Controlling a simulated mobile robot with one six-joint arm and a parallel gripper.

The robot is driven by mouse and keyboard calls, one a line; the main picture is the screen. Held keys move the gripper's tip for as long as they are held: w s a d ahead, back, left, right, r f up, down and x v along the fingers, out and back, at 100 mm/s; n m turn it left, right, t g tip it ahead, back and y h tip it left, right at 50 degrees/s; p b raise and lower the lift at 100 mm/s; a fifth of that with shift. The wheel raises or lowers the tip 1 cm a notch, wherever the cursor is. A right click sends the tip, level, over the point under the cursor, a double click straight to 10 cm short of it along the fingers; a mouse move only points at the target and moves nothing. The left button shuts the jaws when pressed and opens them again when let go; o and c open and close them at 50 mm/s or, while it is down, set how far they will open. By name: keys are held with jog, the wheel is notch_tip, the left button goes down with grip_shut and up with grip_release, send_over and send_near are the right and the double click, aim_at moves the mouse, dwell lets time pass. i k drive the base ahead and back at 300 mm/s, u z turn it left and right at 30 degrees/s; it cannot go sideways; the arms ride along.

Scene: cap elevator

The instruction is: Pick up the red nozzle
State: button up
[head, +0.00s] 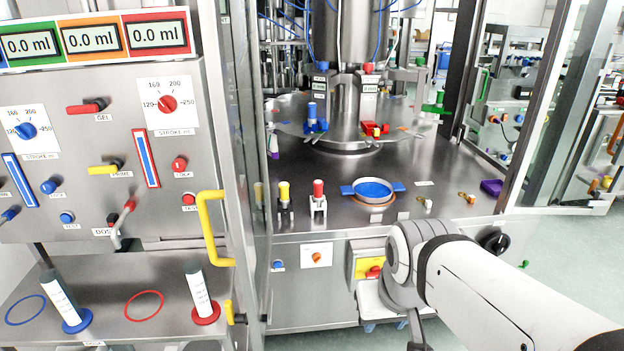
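A small nozzle with a red top (318,188) stands upright in a white holder on the front part of the steel machine deck, near the middle of the head view. A similar piece with a yellow top (284,192) stands just left of it in a dark holder. My arm comes in from the lower right and bends in front of the deck, right of and below the red nozzle and apart from it. The fingers of my gripper cannot be made out.
A blue round dish (372,189) with side tabs sits right of the red nozzle. A turntable (290,118) with blue and red fixtures stands behind.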

aim_at(318, 197)
jog(key=i, duration=0.85)
jog(key=u, duration=0.05)
